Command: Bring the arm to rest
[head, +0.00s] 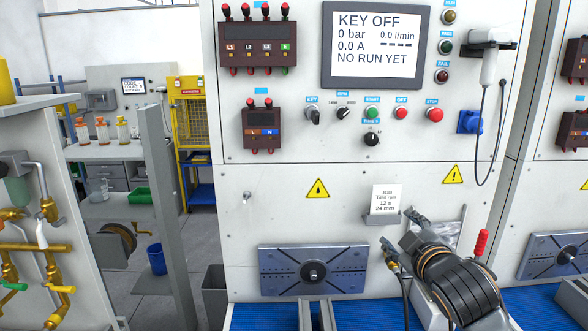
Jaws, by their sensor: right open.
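My right arm (455,285) reaches in from the bottom right, in front of the white test panel (270,190). My right gripper (403,236) is at its far end, below the small job card (387,198) and right of the grey slotted plate (314,270). Its fingers are spread apart, and I see nothing held between them. The arm hides part of the panel and bench behind it. I cannot tell how far the fingers are from the panel. My left gripper is not in view.
A red-handled lever (481,243) stands close to the right of my arm. A dark hose (404,295) hangs just left of it. A cable (479,165) loops down at the upper right. The blue bench surface (265,317) is partly bare at left.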

